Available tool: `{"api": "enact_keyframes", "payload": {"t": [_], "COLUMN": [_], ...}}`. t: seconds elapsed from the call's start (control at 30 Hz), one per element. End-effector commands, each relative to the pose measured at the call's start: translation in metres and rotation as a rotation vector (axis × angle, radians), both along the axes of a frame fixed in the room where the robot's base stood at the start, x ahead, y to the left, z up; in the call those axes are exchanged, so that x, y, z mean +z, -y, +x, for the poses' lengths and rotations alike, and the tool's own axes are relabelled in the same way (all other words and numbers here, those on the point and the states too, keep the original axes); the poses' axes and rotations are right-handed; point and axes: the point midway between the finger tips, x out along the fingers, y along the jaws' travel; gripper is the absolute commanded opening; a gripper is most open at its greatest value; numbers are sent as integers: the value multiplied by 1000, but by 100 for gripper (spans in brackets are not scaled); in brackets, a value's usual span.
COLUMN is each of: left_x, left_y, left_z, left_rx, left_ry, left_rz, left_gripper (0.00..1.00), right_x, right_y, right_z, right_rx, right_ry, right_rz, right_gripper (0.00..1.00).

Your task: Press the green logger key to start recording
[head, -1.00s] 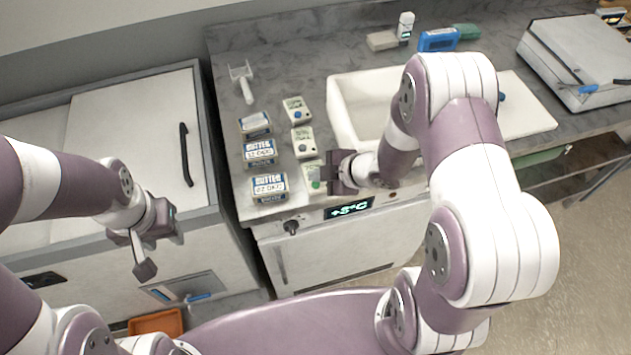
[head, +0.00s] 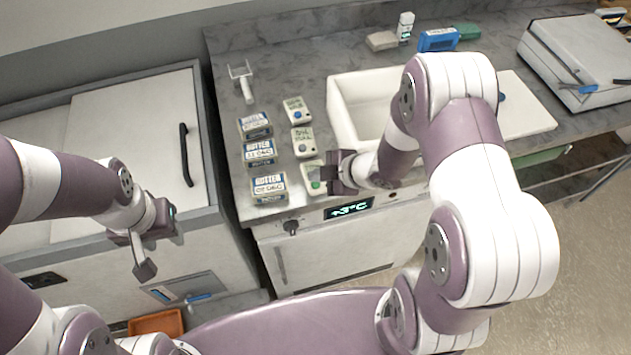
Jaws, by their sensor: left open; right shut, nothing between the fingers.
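The logger with the green key (head: 315,185) is the nearest of three small pale boxes on the counter, at its front edge. Its right side is hidden behind my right gripper. My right gripper (head: 334,172) is shut and empty, with its fingertips at or just above this logger; I cannot tell whether they touch the key. My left gripper (head: 143,255) is open and empty, in front of the white cabinet at the left, far from the loggers.
Several butter packs (head: 268,187) stand just left of the loggers. A white sink (head: 345,112) lies to the right, partly behind my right arm. A white scraper-like tool (head: 243,82) lies at the back. The display (head: 349,208) is below the counter edge.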

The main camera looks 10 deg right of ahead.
Motion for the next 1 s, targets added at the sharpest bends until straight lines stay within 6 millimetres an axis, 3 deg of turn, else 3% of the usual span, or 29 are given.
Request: {"api": "enact_keyframes", "payload": {"t": [1.0], "left_x": [-7], "left_y": [0], "left_z": [0], "left_rx": [0], "left_ry": [0], "left_rz": [0], "left_gripper": [43], "right_x": [-10], "right_y": [0], "right_z": [0], "right_rx": [0], "right_ry": [0], "right_rz": [0], "right_gripper": [0]}}
